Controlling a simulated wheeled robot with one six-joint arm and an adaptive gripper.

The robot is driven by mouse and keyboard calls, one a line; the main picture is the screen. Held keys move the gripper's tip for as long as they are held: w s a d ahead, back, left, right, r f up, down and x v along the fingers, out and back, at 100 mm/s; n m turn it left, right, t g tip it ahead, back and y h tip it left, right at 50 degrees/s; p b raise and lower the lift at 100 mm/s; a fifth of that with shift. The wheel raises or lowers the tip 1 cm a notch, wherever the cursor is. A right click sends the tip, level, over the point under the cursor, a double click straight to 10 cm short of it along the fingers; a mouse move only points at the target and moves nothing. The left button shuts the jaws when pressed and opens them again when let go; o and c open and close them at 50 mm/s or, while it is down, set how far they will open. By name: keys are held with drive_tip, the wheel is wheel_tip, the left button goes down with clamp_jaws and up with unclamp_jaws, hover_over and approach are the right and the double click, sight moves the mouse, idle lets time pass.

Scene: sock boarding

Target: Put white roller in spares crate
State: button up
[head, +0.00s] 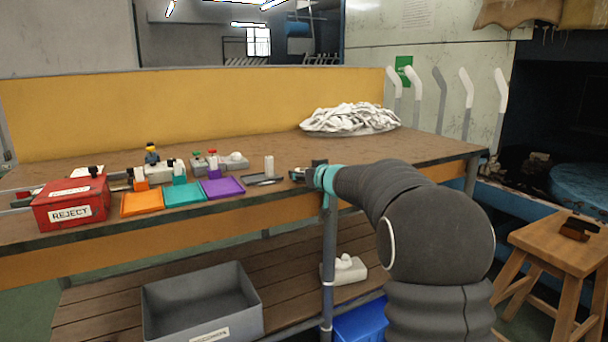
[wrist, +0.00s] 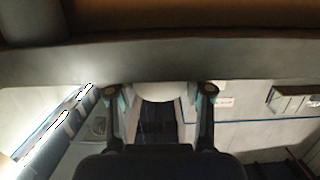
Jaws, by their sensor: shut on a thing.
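My gripper (head: 305,174), with teal parts, is at the front edge of the workbench. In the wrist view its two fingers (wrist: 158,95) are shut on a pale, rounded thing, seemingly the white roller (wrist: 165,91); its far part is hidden. In the head view the held thing is too small and covered to make out. A grey open crate (head: 252,285), seemingly the spares crate, stands on the lower shelf, down and left of my gripper. It looks empty, and its front label is cut off. A separate white cylinder (head: 269,166) stands upright on the bench, left of my gripper.
Orange (head: 142,203), teal (head: 184,194) and purple (head: 222,188) trays line the bench's front. A red reject box (head: 70,204) stands at left. A bench leg (head: 328,265) separates the crate from a white object (head: 345,270). A stool (head: 555,245) stands at right.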

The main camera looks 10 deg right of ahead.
drive_tip(key=o, duration=1.2)
drive_tip(key=shift+r, duration=0.2)
drive_tip(key=s+d+r+m+h, duration=0.2)
drive_tip(key=s+d+h, duration=0.1)
drive_tip(key=s, duration=0.7)
drive_tip(key=s+d+r+m+h, duration=0.1)
drive_tip(key=s+d+r+h, duration=0.25)
drive_tip(key=s, duration=0.65)
drive_tip(key=s+a+f+g, duration=0.2)
drive_tip(key=s+f, duration=0.4)
drive_tip(key=s, duration=0.5)
drive_tip(key=s+a+f+g+y, duration=0.1)
drive_tip(key=s+f+g, duration=0.3)
drive_tip(key=s, duration=0.7)
drive_tip(key=s+a+f+g+p, duration=0.1)
drive_tip(key=s+a+f+g, duration=0.2)
drive_tip(key=s+f, duration=0.5)
drive_tip(key=shift+s+a+f+m+y, duration=0.1)
drive_tip(key=shift+s+m+y, duration=0.1)
drive_tip(key=shift+s, duration=0.55)
drive_tip(key=shift+s+a+m+y, duration=0.1)
drive_tip(key=shift+s+y, duration=0.05)
drive_tip(key=shift+s, duration=0.6)
